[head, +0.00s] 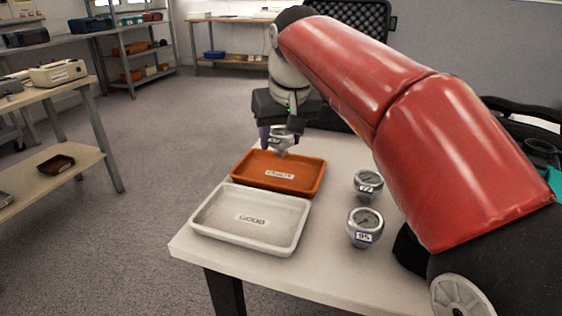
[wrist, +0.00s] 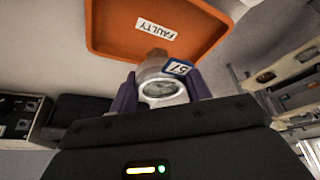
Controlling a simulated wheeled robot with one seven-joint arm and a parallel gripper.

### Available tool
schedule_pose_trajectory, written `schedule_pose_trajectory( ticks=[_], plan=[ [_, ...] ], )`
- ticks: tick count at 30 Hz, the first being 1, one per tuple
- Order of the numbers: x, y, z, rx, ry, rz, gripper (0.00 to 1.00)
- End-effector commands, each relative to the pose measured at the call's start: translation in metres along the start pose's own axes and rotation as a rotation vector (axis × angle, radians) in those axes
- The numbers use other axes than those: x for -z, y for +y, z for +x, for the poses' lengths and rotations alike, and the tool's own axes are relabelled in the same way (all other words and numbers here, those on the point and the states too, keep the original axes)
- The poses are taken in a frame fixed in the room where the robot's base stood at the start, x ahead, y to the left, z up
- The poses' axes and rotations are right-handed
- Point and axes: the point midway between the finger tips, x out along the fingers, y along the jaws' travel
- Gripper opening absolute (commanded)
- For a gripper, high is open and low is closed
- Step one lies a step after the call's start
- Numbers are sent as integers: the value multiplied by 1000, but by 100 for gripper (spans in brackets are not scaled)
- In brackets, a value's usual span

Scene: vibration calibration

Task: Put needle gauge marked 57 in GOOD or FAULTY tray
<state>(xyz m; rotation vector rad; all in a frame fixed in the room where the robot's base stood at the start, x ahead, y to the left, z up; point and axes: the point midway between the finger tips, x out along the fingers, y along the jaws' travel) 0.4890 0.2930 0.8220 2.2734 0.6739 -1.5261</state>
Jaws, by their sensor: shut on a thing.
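My gripper (head: 279,136) is shut on the needle gauge marked 57 (head: 282,147), above the back edge of the orange FAULTY tray. In the wrist view the gauge (wrist: 162,88) sits between the purple fingers, with its blue-edged label 57 showing; its needle is too small to read. The orange FAULTY tray (head: 240,171) is empty and also shows in the wrist view (wrist: 110,30). The white GOOD tray (head: 215,215) is empty and stands in front of the FAULTY tray.
Two other gauges, one marked 77 (head: 368,184) and one marked 95 (head: 365,227), stand on the table (head: 330,270) right of the trays. A black case (head: 350,18) stands open behind. A side bench (head: 50,98) is at left, with open floor between.

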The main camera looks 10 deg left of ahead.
Motion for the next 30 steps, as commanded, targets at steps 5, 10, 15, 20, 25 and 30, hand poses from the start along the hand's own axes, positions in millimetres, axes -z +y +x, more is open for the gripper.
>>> schedule_pose_trajectory(
  ticks=[5,10,15,20,25,30],
  plan=[
    [-8,0,18,0,0,0,17],
    [-15,0,36,0,1,0,17],
    [-15,0,37,0,2,0,17],
    [-16,0,38,0,2,0,17],
    [-16,0,40,0,1,0,59],
    [-16,0,40,0,1,0,69]
  ],
)
